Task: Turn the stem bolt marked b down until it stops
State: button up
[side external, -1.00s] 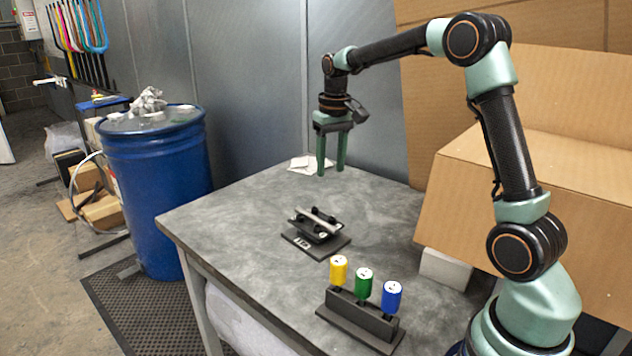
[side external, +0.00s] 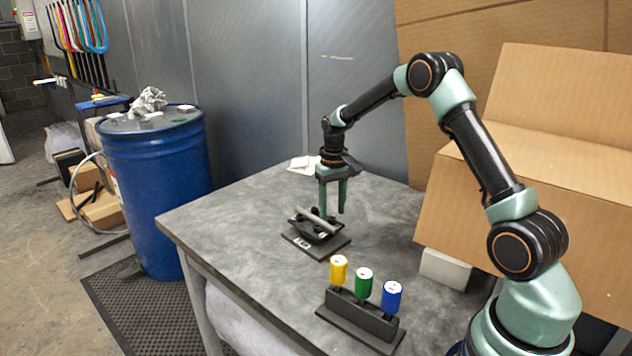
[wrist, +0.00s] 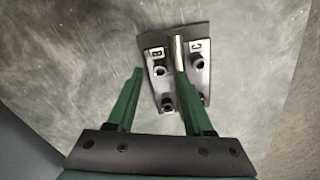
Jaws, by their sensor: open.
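The dark stem fixture (side external: 340,245) lies on the grey table, with a silver bar (side external: 317,221) along its top. In the wrist view, the fixture (wrist: 181,33) shows a B label (wrist: 157,52) and a C label (wrist: 199,46), with several dark bolt heads. The bolt nearest the B label (wrist: 159,71) lies left of the silver bar (wrist: 177,47) and, in the picture, between my fingertips. My gripper (side external: 331,210) is open and empty, pointing down close to the fixture. It also shows in the wrist view (wrist: 160,73). Whether a finger touches the fixture I cannot tell.
A black rack (side external: 362,322) with yellow (side external: 338,269), green (side external: 364,282) and blue (side external: 391,296) handled pieces stands at the table's front. Pale papers (side external: 303,165) lie at the back. A large cardboard box (side external: 540,200) stands at right. The table's left part is clear.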

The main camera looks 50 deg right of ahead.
jog(key=shift+f, duration=0.9)
jog(key=shift+c, duration=0.4)
grip_shut()
